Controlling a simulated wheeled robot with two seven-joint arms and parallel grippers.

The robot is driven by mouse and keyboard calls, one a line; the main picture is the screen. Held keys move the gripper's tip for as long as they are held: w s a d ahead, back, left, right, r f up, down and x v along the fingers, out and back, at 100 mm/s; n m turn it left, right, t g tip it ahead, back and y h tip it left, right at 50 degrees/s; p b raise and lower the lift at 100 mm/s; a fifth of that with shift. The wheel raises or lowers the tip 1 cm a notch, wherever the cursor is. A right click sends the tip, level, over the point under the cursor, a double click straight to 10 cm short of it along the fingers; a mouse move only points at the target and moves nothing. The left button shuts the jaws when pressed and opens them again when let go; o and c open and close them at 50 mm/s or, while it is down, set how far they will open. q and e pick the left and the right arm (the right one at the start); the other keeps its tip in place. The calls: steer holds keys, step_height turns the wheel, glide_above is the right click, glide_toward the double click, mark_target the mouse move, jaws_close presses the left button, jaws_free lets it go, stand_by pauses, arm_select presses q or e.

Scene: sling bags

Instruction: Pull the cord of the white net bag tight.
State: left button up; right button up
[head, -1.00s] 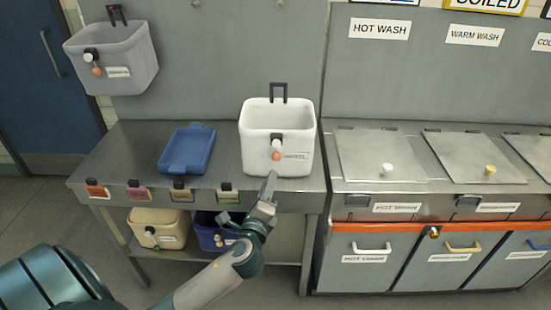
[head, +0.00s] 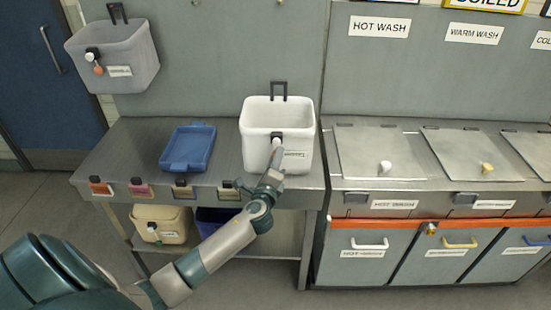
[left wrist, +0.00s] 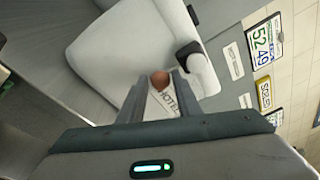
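The white net bag (head: 256,150) stands upright and open at the top on the metal table, with a dark hook at its back. It also shows in the left wrist view (left wrist: 115,50). On its front are a white cord stopper (left wrist: 197,70) on a dark mount and an orange-brown cord ball (left wrist: 160,79). My left gripper (head: 275,155) is at the bag's front and hides the ball in the head view. In the left wrist view its fingers (left wrist: 156,90) are apart, with the ball between or just beyond their tips; contact is unclear. My right gripper is not in view.
A grey bag (head: 115,60) hangs on the wall at left. A blue tray (head: 188,148) lies on the table (head: 130,150). A cream bag (head: 160,226) and a blue bag (head: 215,234) are on the shelf below. Lidded wash bins (head: 380,153) stand at right.

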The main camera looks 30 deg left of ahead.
arm_select(q)
jaws_close()
step_height(320, 180, down, 6)
steer(key=b, duration=0.5)
steer(key=shift+f+b, duration=0.4)
steer(key=shift+f, duration=0.05)
jaws_free()
